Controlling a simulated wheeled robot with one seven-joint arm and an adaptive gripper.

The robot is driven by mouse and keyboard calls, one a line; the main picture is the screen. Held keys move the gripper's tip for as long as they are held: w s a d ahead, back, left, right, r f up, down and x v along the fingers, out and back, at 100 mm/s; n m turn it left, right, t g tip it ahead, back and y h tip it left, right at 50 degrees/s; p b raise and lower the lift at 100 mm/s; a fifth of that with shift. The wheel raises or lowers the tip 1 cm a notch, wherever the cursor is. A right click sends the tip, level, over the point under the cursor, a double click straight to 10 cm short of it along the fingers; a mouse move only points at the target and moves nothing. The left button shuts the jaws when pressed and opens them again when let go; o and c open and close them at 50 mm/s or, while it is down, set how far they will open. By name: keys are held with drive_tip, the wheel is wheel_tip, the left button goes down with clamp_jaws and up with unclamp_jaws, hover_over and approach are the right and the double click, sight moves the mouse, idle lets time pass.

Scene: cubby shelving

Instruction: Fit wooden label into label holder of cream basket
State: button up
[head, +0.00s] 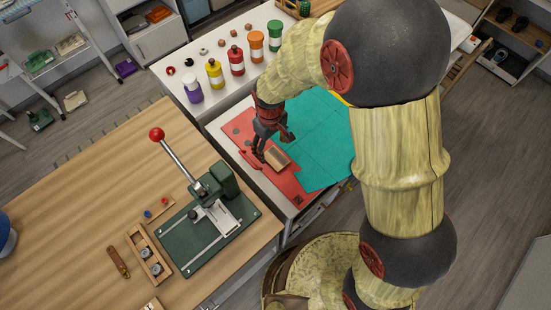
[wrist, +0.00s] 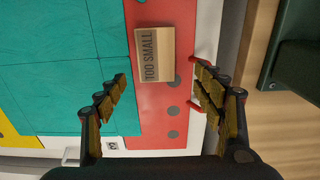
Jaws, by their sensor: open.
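A small tan wooden piece (head: 277,158) lies on the red mat, just in front of my gripper. In the wrist view the piece (wrist: 166,54) has a brownish strip lettered "TOO SMALL" beside a paler part; whether it is the wooden label I cannot tell. My gripper (head: 274,147) is open and empty, low over the red mat. In the wrist view my gripper (wrist: 161,78) has its fingers spread either side of the piece's near end, apart from it. I see no cream basket and no label holder.
A red mat (head: 238,130) and teal mat (head: 318,150) cover the white surface. A thin red item (wrist: 193,100) lies by the right finger. A green lever press (head: 218,240) stands on the wooden table at left. Several colored bottles (head: 236,60) stand behind.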

sight(273, 156)
drive_tip(key=f, duration=0.3)
drive_tip(key=f+b, duration=0.1)
drive_tip(key=f, duration=0.1)
drive_tip(key=shift+w+d+f, duration=0.15)
drive_tip(key=shift+d+f, duration=0.1)
drive_tip(key=shift+f, duration=0.1)
drive_tip(key=c, duration=0.3)
drive_tip(key=shift+r, duration=0.1)
drive_tip(key=c, duration=1)
drive_tip(key=shift+r, duration=0.1)
drive_tip(key=shift+r, duration=0.25)
drive_tip(key=r, duration=0.2)
drive_tip(key=r+p, duration=0.1)
drive_tip(key=shift+s+d+r, duration=0.1)
drive_tip(key=shift+s+d, duration=0.05)
drive_tip(key=shift+s, duration=0.1)
drive_tip(key=s+d+r+p, duration=0.2)
drive_tip(key=s+d+r, duration=0.4)
drive_tip(key=s+r, duration=0.3)
drive_tip(key=s, duration=0.3)
